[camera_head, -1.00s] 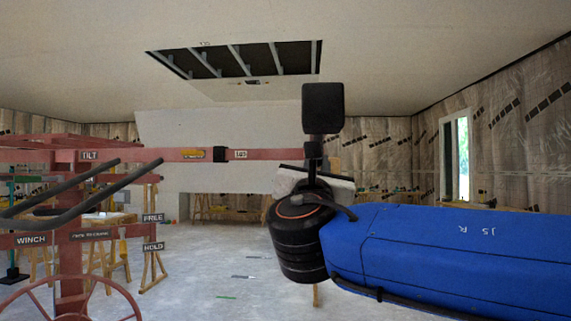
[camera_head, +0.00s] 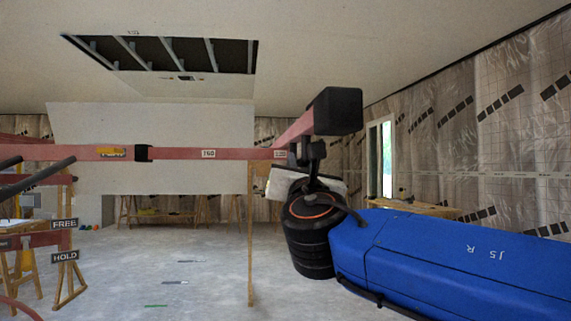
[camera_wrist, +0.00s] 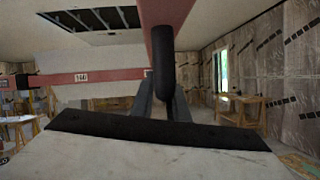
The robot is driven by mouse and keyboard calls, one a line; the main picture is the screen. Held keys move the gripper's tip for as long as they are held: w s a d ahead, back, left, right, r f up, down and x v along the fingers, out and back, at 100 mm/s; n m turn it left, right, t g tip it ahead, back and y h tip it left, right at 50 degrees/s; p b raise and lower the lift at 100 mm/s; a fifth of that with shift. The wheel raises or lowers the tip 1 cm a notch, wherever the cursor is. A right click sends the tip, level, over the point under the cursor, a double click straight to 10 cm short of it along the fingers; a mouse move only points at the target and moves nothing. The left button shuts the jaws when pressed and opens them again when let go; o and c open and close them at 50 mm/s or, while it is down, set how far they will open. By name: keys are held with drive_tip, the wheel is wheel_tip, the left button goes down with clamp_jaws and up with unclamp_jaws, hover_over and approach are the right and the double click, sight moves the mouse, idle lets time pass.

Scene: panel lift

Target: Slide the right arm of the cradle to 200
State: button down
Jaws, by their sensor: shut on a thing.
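The cradle's red arm (camera_head: 185,153) runs level across the left half of the head view, with a black collar (camera_head: 143,153) and a plate marked 160 (camera_head: 209,154). A further small plate (camera_head: 280,154) sits near its right end; its number is too small to read surely. There a red bar (camera_head: 300,127) juts toward me, ending in a black pad (camera_head: 337,110). My gripper (camera_head: 306,155) is below this bar. In the wrist view my gripper (camera_wrist: 162,100) is shut on a black handle (camera_wrist: 162,62) hanging under the bar. The 160 plate (camera_wrist: 81,77) also shows there.
The lift's FREE (camera_head: 64,224) and HOLD (camera_head: 65,256) plates and dark levers (camera_head: 35,175) stand at left. A pale panel (camera_head: 150,125) is behind the arm. The ceiling has a dark opening (camera_head: 165,54). Floor in the middle is clear; sawhorses stand far back.

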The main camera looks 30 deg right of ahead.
drive_tip(key=s+d, duration=0.2)
drive_tip(key=d, duration=0.3)
drive_tip(key=shift+d, duration=0.35)
idle(0.6)
drive_tip(key=c, duration=1.7)
unclamp_jaws()
drive_tip(key=shift+s+d, duration=0.1)
drive_tip(key=shift+d, duration=0.1)
drive_tip(key=shift+s+a, duration=0.1)
drive_tip(key=shift+v, duration=4.9)
drive_tip(key=shift+s+a+f, duration=0.15)
drive_tip(key=shift+s+a, duration=0.15)
drive_tip(key=shift+s, duration=0.1)
